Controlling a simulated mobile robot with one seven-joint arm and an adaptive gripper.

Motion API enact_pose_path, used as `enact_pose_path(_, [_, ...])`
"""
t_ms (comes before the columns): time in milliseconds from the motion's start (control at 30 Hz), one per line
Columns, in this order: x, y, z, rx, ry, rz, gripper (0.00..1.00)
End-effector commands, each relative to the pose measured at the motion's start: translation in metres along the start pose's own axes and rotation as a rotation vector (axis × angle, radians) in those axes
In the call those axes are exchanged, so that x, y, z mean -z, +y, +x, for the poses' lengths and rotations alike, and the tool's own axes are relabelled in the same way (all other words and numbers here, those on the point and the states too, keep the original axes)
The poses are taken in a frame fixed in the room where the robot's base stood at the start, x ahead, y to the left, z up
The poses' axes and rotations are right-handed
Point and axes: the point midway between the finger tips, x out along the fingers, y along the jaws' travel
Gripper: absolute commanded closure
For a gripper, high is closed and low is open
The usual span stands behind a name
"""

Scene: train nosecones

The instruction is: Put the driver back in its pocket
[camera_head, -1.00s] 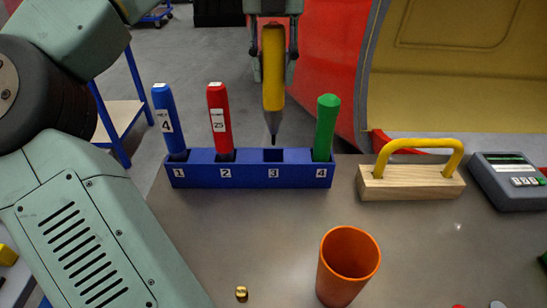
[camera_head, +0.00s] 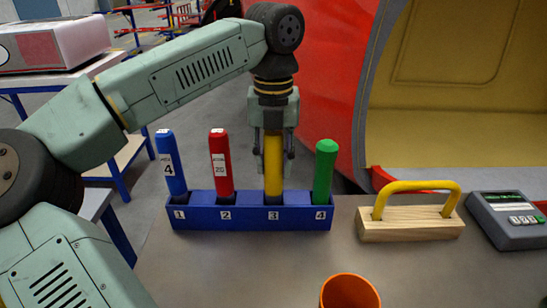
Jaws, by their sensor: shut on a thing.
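The yellow driver (camera_head: 273,168) stands upright in pocket 3 of the blue rack (camera_head: 250,219). Its handle shows above the rack, and its lower end is hidden inside the pocket. My gripper (camera_head: 273,155) is above the rack, shut on the upper part of the yellow handle. The blue driver (camera_head: 172,165) leans left in pocket 1. The red driver (camera_head: 221,165) is in pocket 2, and the green driver (camera_head: 324,172) is in pocket 4.
To the right of the rack are a wooden block with a yellow handle (camera_head: 410,229) and a grey keypad device (camera_head: 507,219). An orange cup (camera_head: 349,292) stands in front. The grey table between the rack and the cup is clear.

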Motion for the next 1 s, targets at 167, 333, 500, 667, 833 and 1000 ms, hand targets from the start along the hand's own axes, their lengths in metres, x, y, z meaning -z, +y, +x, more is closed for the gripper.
enact_pose_path(167, [0.0,0.0,0.003,0.0,-0.001,0.0,1.0])
enact_pose_path(333, [0.0,0.0,0.003,0.0,0.001,0.0,0.6])
enact_pose_path(500, [0.0,0.0,0.003,0.0,0.001,0.001,0.49])
enact_pose_path(667, [0.0,0.0,0.003,0.0,0.001,0.001,0.49])
enact_pose_path(833, [0.0,0.0,0.0,0.0,0.0,0.001,0.49])
enact_pose_path(1000, [-0.001,0.0,-0.019,0.0,-0.002,-0.001,0.49])
